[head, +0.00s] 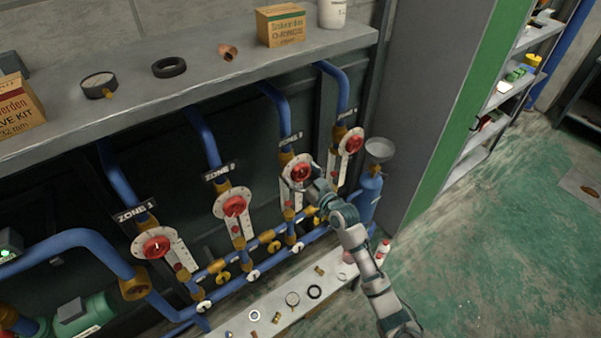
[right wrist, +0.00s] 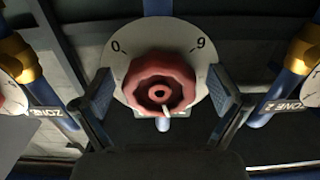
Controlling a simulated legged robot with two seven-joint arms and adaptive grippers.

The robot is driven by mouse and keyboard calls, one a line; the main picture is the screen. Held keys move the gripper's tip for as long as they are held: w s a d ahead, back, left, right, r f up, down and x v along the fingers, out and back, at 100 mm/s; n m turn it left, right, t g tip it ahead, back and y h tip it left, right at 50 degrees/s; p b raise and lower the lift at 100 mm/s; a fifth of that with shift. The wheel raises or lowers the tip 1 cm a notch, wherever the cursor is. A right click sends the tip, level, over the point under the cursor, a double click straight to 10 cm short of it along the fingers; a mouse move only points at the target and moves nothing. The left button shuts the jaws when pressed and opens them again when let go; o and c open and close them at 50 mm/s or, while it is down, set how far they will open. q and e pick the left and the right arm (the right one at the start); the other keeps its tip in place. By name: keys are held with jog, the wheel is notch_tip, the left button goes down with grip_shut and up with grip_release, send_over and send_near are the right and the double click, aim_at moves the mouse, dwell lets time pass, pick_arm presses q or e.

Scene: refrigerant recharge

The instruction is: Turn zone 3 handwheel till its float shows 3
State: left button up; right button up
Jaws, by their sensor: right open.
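The zone 3 red handwheel (head: 301,172) is the third from the left on the pipe rack, on a round white dial plate. Its narrow white float gauge (head: 289,198) hangs below; the float reading is too small to make out. My right gripper (head: 312,180) is at this wheel and hides part of it. In the right wrist view the red wheel (right wrist: 160,84) sits between the two open fingers (right wrist: 160,104), with gaps on both sides. A white pointer (right wrist: 165,111) shows at the wheel's lower edge, and the dial has 0 at left and 6 at right. My left gripper is out of view.
Other red handwheels stand at zone 1 (head: 156,246), zone 2 (head: 235,206) and the far right (head: 352,143). Blue pipes (head: 205,135) run beside them. A blue cylinder (head: 370,190) stands right of the rack. A low bench (head: 275,318) holds small parts. The green floor at right has free room.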

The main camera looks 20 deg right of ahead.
jog(key=shift+d, duration=0.1)
jog(key=c, duration=1.1)
jog(key=shift+r+m+p, duration=0.15)
jog(key=shift+m+p, duration=0.25)
jog(key=shift+p, duration=0.05)
jog(key=shift+c, duration=0.2)
jog(key=shift+m+p, duration=0.3)
jog(key=shift+m, duration=0.2)
jog(key=o, duration=1.1)
jog(key=shift+o, duration=0.2)
